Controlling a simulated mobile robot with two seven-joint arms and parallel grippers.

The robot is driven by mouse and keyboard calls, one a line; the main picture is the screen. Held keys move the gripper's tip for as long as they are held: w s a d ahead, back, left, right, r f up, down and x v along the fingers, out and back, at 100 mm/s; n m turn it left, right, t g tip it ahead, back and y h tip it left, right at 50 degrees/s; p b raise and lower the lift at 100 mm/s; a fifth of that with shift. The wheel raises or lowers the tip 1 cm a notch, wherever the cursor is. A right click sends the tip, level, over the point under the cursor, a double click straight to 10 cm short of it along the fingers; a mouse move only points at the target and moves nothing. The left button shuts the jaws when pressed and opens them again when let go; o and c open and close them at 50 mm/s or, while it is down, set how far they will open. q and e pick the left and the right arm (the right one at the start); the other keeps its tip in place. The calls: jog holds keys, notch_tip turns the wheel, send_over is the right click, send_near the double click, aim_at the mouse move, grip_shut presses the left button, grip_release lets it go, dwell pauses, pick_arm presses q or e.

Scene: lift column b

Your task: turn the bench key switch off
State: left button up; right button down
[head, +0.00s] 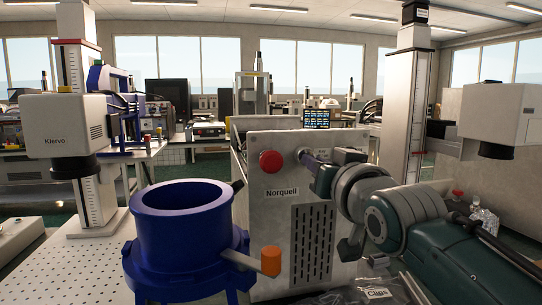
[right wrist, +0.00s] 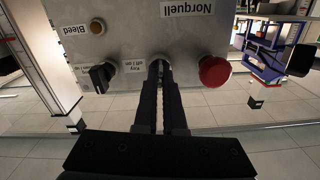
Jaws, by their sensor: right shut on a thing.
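The bench unit is a grey metal box (head: 262,215) labelled Norquell, in the middle of the head view. My right gripper (head: 304,156) reaches its front face from the right, beside the red button (head: 271,162). In the right wrist view, which is upside down, my right gripper (right wrist: 159,70) is shut at the panel on the key switch, between the red button (right wrist: 214,72) and a black knob (right wrist: 101,76). A small label beside it (right wrist: 133,67) begins with "Key". The fingers hide most of the key, so its angle cannot be told. My left gripper is out of view.
A Bleed button (right wrist: 97,27) is also on the panel. A white Klervo machine (head: 62,130) stands at left. Clear bags (head: 345,297) lie at the bottom.

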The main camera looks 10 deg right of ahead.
jog(key=shift+n, duration=0.8)
jog(key=shift+f, duration=0.1)
jog(key=c, duration=1)
grip_release()
jog(key=s+p, duration=0.2)
jog(key=s, duration=0.8)
jog(key=shift+d, duration=0.2)
